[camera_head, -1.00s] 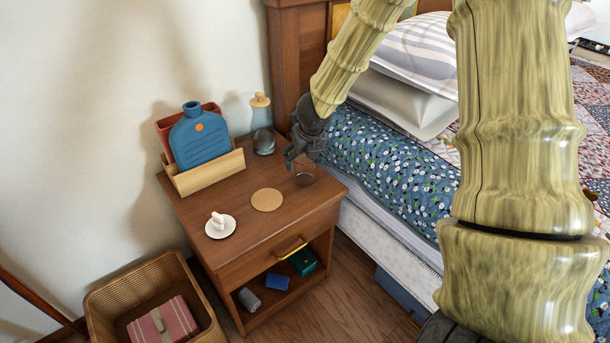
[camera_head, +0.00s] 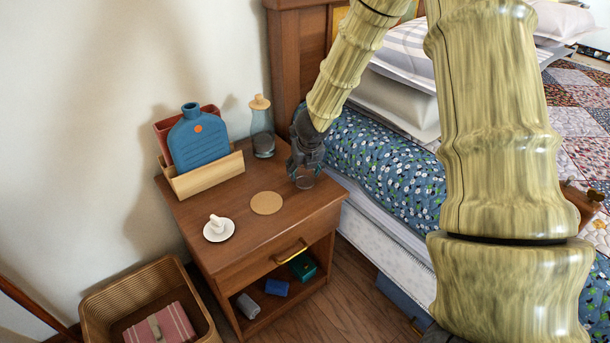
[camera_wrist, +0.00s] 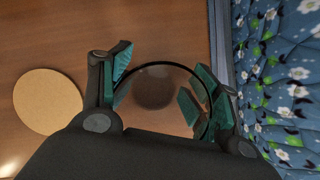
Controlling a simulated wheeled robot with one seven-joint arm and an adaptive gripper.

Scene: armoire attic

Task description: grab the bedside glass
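The bedside glass (camera_head: 305,181) is a small clear tumbler standing on the nightstand top (camera_head: 238,222), near its right edge beside the bed. In the wrist view the round rim of the glass (camera_wrist: 160,69) lies between my fingers. My gripper (camera_head: 302,166) is over the glass from above, with its dark fingers around its upper part. In the wrist view my gripper (camera_wrist: 165,90) has its green-padded fingers spread on the left and right sides of the glass. The fingers look very near the glass wall; firm contact is not clear.
A cork coaster (camera_head: 266,203) lies left of the glass. A carafe with a wooden stopper (camera_head: 262,128), a wooden holder with a blue bottle (camera_head: 199,138) and a white saucer (camera_head: 219,231) share the top. The bed (camera_head: 385,160) stands close on the right.

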